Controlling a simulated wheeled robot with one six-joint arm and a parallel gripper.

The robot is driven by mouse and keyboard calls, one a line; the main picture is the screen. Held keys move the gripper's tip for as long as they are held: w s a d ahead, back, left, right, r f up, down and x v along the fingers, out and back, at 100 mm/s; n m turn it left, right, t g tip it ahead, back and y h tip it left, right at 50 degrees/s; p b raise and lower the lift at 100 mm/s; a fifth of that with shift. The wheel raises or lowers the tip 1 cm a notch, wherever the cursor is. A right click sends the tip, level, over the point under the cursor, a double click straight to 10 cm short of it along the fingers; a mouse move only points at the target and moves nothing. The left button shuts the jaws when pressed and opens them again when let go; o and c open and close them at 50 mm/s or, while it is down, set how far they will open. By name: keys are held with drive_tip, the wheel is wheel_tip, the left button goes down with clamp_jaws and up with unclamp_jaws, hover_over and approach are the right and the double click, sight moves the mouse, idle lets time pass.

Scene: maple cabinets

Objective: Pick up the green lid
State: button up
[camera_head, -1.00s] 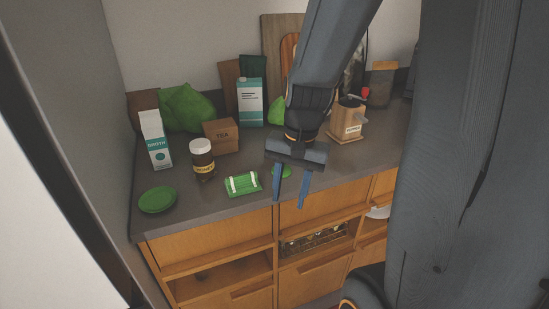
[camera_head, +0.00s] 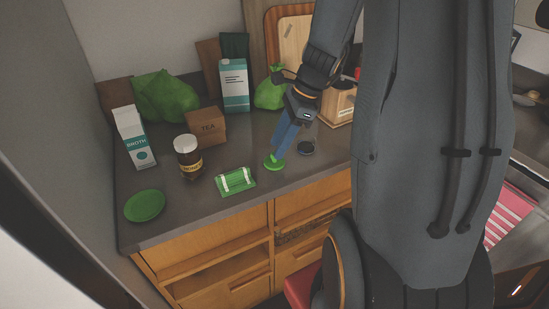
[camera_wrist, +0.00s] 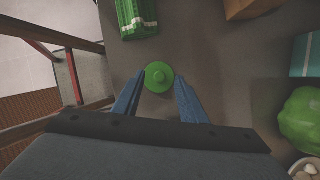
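The green lid (camera_head: 274,164) is a small round disc lying on the dark counter near its front edge. In the wrist view the lid (camera_wrist: 166,83) shows a round knob at its middle. My gripper (camera_head: 279,153) points down at the lid, its blue fingers just over it in the head view. In the wrist view my gripper (camera_wrist: 158,92) is open, with one finger on each side of the lid's near part. Nothing is between the fingers except the lid below or ahead. I cannot tell whether the fingertips touch it.
A green striped packet (camera_head: 235,181) lies left of the lid, and a green plate (camera_head: 145,206) farther left. A brown jar (camera_head: 187,160), a tea box (camera_head: 206,128) and a broth carton (camera_head: 132,137) stand behind.

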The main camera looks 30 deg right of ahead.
drive_tip(key=shift+x, duration=1.05)
clamp_jaws()
drive_tip(key=shift+r, duration=0.1)
wheel_tip(320, 180, up, 10)
drive_tip(key=b, duration=0.1)
